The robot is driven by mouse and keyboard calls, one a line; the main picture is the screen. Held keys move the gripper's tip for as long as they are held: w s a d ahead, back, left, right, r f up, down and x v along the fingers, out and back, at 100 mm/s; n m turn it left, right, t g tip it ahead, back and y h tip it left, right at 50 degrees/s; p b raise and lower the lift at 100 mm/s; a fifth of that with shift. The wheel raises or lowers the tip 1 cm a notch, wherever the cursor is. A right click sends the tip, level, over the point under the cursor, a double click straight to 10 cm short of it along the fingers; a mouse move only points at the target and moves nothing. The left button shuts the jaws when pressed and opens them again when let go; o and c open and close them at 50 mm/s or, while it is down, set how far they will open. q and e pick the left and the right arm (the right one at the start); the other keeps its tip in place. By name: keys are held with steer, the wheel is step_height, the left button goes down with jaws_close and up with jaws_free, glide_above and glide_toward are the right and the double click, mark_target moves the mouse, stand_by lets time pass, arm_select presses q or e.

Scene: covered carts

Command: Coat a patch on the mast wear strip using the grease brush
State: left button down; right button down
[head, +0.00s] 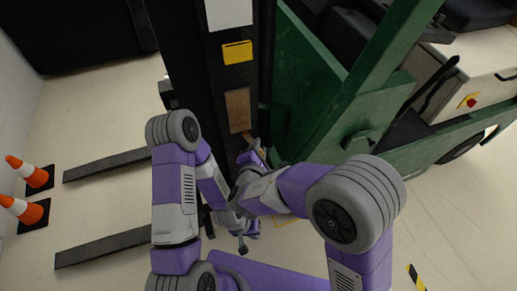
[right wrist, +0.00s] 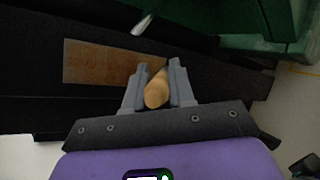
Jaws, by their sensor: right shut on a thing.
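The mast wear strip (head: 238,110) is a brown rectangle on the dark upright mast. In the right wrist view it shows as a rust-brown patch (right wrist: 110,62) left of the fingers. My right gripper (head: 252,153) is close to the mast, just below the strip. In the right wrist view, my right gripper (right wrist: 159,80) is shut on the tan, round handle of the grease brush (right wrist: 156,92). The brush's bristles are not visible, so I cannot tell whether they touch the strip. My left gripper (head: 243,236) is low in front of the mast; its fingers are too small to read.
The green truck body (head: 310,90) stands right of the mast. Two dark forks (head: 105,165) reach out to the left. Orange-and-white cones (head: 28,172) stand at the far left. A yellow label (head: 237,52) is above the strip. Pale floor is open at lower right.

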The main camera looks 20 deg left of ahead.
steer(key=shift+w+a, duration=0.4)
steer(key=shift+w, duration=0.15)
stand_by(0.8)
steer(key=shift+r, duration=0.15)
steer(key=shift+r+p, duration=0.3)
steer(key=shift+r, duration=1.3)
steer(key=shift+r+p, duration=0.5)
steer(key=shift+r, duration=1.1)
steer(key=shift+r+p, duration=0.55)
steer(key=shift+r, duration=0.95)
